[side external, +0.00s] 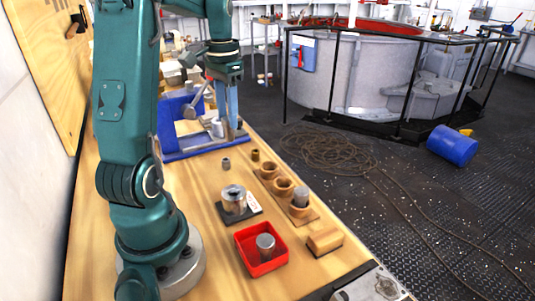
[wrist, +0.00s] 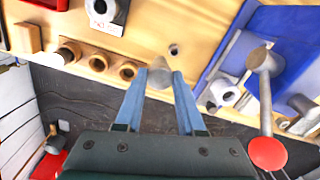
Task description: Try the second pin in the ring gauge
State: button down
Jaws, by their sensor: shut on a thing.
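My gripper (side external: 232,122) is above the bench's far part, beside the blue tray. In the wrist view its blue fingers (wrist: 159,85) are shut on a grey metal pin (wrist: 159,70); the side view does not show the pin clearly. The ring gauge (side external: 233,203), a thick metal ring on a dark plate with a white label, stands mid-bench, and at the top edge of the wrist view (wrist: 106,12). A wooden rack (side external: 305,215) with three round holders is right of it. A grey pin (side external: 301,195) stands in the nearest holder. Another grey pin (side external: 265,242) stands in the red tray (side external: 246,262).
A wooden block (side external: 325,240) lies near the bench's right edge. Small dark bushings (side external: 226,163) stand between the gauge and the blue tray (side external: 180,152). A lever with a red knob (wrist: 268,150) rises near the gripper in the wrist view.

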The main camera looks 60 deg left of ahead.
jog(key=s+d+r+m, duration=0.1)
jog(key=s+d+m, duration=0.15)
jog(key=d, duration=0.35)
jog(key=s+d+r+m, duration=0.1)
jog(key=s+d+m, duration=0.1)
jog(key=d+m, duration=0.3)
notch_tip(320, 180, down, 6)
jog(key=d+n, duration=0.1)
jog(key=shift+w+f, duration=0.15)
jog(key=shift+w, duration=0.05)
jog(key=shift+f+n, duration=0.25)
jog(key=shift+f, duration=0.2)
dwell(2.2)
jog(key=shift+r, duration=0.15)
notch_tip(320, 180, up, 3)
jog(key=shift+r, duration=0.1)
dwell(0.7)
dwell(0.4)
